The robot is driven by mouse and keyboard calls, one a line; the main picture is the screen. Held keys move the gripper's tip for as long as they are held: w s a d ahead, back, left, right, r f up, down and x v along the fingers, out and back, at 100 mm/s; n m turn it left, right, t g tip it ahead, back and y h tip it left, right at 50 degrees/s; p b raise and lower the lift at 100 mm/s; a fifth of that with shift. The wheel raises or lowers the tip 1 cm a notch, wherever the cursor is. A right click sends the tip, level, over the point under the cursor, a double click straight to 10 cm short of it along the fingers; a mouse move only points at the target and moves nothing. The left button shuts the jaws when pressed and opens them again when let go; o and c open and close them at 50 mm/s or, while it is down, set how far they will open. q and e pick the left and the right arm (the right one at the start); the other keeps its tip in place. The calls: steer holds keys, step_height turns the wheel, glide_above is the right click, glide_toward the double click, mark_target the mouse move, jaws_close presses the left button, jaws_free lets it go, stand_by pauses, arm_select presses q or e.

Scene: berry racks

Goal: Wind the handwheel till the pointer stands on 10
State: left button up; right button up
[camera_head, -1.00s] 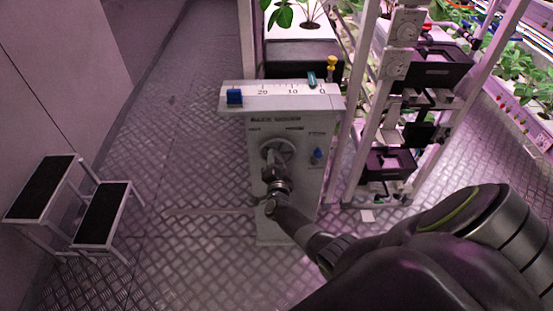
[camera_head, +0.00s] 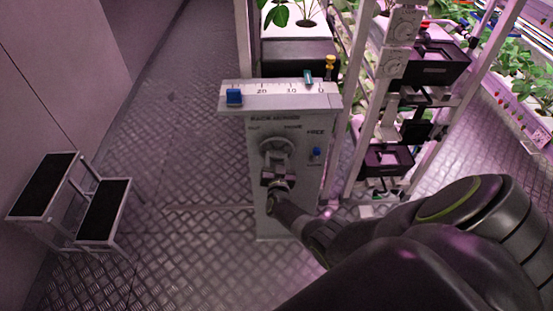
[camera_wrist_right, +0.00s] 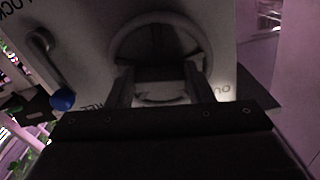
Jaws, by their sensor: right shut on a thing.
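The grey handwheel (camera_head: 277,142) is on the front of a white column (camera_head: 290,215); its rim also shows in the right wrist view (camera_wrist_right: 158,20). My right gripper (camera_head: 275,172) is in front of the wheel's lower part. In the right wrist view its fingers (camera_wrist_right: 158,88) are shut on the wheel, one on each side of its middle; the exact contact is dark. A scale (camera_head: 275,89) on top reads 20, 10, 0 from left to right. The teal pointer (camera_head: 308,76) stands between 10 and 0, roughly midway. My left gripper is not in view.
A blue-knobbed lever (camera_head: 316,152) sits right of the wheel, near lettering that seems to read FREE. A blue block (camera_head: 234,97) is at the scale's left end. Racks (camera_head: 400,110) stand close on the right. A step stool (camera_head: 103,210) is at left; floor between is clear.

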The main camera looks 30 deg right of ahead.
steer(key=shift+f+n, duration=0.1)
steer(key=shift+n, duration=0.2)
steer(key=o, duration=1)
steer(key=shift+c, duration=0.2)
steer(key=p+v, duration=0.2)
steer(key=v, duration=1.5)
steer(key=shift+s, duration=0.25)
